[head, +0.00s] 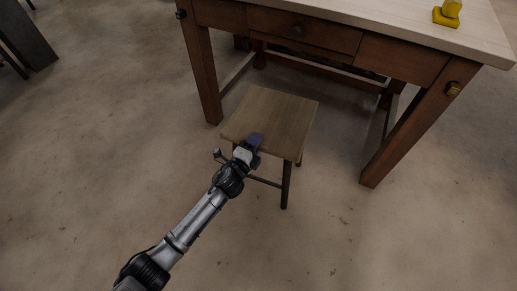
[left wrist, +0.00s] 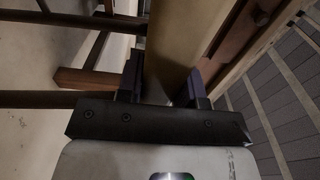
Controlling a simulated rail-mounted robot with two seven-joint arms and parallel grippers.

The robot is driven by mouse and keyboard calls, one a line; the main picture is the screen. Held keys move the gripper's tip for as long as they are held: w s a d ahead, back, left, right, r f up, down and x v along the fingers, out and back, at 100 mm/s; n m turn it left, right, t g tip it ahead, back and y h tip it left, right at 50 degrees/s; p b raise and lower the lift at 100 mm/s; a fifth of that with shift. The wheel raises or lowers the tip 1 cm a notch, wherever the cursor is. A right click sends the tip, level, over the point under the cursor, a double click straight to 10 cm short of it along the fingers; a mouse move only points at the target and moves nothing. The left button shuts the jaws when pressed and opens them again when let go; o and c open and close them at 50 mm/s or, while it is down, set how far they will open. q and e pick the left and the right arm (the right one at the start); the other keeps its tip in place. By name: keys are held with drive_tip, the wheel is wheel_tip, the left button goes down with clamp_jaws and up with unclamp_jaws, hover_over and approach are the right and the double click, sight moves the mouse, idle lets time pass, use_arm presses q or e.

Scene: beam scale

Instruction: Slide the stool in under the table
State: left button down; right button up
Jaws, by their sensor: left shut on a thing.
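The stool (head: 273,117) has a square wooden seat and dark legs. It stands on the floor in front of the table (head: 312,32), with its far part between the table's front legs. My left gripper (head: 255,141) is at the near edge of the seat in the head view. In the left wrist view the stool's seat (left wrist: 182,35) runs between the two fingers of the left gripper (left wrist: 165,82), which is shut on it. Most of the stool's left legs are hidden behind the arm and seat. My right gripper is not in view.
The table has a drawer, two front legs (head: 203,75) (head: 415,128) and lower rails behind. A yellow object (head: 447,13) stands on its top at the right. A dark piece of furniture (head: 24,35) is at the far left. The floor around the stool is clear.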

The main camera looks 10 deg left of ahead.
sight(269, 123)
use_arm(q)
drive_tip(key=shift+b+x, duration=0.7)
drive_tip(key=shift+x, duration=1.1)
drive_tip(key=shift+b+x, duration=0.45)
drive_tip(key=shift+x, duration=0.45)
drive_tip(key=shift+b+x, duration=0.8)
drive_tip(key=shift+x, duration=0.5)
drive_tip(key=shift+b+x, duration=0.65)
drive_tip(key=shift+x, duration=0.35)
drive_tip(key=shift+w, duration=0.1)
